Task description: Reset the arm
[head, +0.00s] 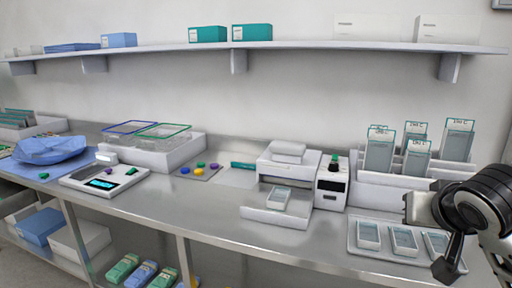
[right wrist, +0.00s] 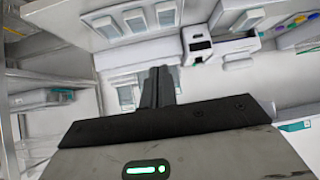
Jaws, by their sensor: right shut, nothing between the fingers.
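My right arm (head: 485,205) comes in at the right edge of the head view, above the right end of the steel bench. In the right wrist view my right gripper (right wrist: 158,75) has its two dark fingers together, with nothing between them. My left gripper and arm are not in view.
The steel bench (head: 205,215) holds a white machine with an open drawer (head: 275,217), a small control box (head: 331,185), a rack of upright pouches (head: 345,190), a pouch tray (head: 385,262), a scale (head: 75,180) and a blue wrap (head: 48,150). A wall shelf (head: 300,45) carries boxes. The bench's front strip is clear left of the tray.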

